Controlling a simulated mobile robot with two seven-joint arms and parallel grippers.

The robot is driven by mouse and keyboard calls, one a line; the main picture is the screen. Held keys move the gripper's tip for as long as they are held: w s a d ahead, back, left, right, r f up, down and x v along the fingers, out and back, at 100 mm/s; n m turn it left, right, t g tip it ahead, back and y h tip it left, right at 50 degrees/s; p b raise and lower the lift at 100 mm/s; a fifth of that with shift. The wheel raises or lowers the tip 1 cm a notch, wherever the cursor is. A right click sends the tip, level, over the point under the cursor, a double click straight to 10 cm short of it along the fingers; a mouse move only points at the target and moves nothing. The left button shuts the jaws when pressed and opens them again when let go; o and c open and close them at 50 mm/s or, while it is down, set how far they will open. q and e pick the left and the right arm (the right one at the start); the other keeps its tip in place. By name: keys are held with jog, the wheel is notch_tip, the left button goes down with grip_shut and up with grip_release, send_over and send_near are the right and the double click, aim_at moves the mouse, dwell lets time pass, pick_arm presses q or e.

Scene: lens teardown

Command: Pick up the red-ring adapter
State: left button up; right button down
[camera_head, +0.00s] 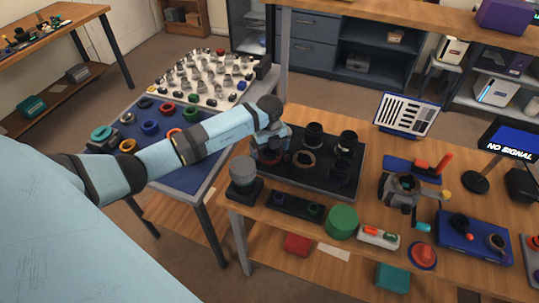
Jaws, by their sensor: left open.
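My left arm reaches in from the left, and my left gripper (271,139) is over the left part of a black tray (304,182) on the wooden table. It is open. Directly below it is a dark ring-shaped part with a reddish tint (269,157), partly covered by the gripper; it looks like the red-ring adapter. I cannot tell whether the fingers touch it. A small red ring (174,133) also lies on the blue mat to the left. My right gripper is not in view.
Dark lens parts (346,143) stand on the tray, with a brown ring (303,159) close right of my gripper. A grey cylinder (243,171) and a green cylinder (341,221) stand near the front edge. A blue mat (190,180) with coloured rings lies to the left.

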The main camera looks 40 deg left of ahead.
aim_at(269, 156)
pick_arm(q)
notch_tip(269, 156, down, 2)
jog(key=shift+f, duration=0.15)
jog(key=c, duration=0.7)
jog(key=shift+c, duration=0.2)
